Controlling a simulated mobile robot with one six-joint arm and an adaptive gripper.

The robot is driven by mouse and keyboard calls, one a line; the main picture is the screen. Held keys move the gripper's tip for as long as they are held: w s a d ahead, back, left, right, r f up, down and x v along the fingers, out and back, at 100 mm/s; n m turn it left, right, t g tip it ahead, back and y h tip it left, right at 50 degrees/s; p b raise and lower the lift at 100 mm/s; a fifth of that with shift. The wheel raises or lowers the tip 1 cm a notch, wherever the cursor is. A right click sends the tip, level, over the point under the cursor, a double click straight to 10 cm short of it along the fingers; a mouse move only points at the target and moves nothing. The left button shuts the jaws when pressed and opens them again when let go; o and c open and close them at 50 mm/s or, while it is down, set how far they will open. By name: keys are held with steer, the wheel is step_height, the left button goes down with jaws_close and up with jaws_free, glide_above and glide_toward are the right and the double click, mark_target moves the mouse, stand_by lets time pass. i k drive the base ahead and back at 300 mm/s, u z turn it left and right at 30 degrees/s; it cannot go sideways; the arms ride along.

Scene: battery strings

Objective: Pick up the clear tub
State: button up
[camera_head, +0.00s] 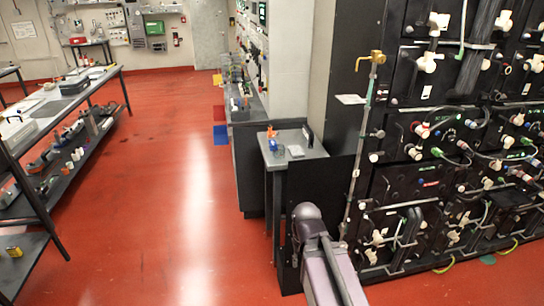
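I cannot clearly pick out the clear tub. A small bluish, partly see-through item (277,148) stands on the small grey side table (312,154) near the middle; it may be the tub, but it is too small to tell. An orange-topped item (270,132) stands just behind it, and a flat white item (296,151) lies to its right. A purple-grey part of my arm shows at the bottom centre, below and in front of this table. My gripper is not in view.
Tall black battery racks (430,130) with cables and valves fill the right side. A workbench with a lower shelf (45,180) runs along the left. The red floor (165,200) between is clear.

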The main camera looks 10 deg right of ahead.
mark_target(278, 150)
steer(key=z, duration=0.2)
steer(key=i, duration=0.9)
steer(key=z, duration=1.3)
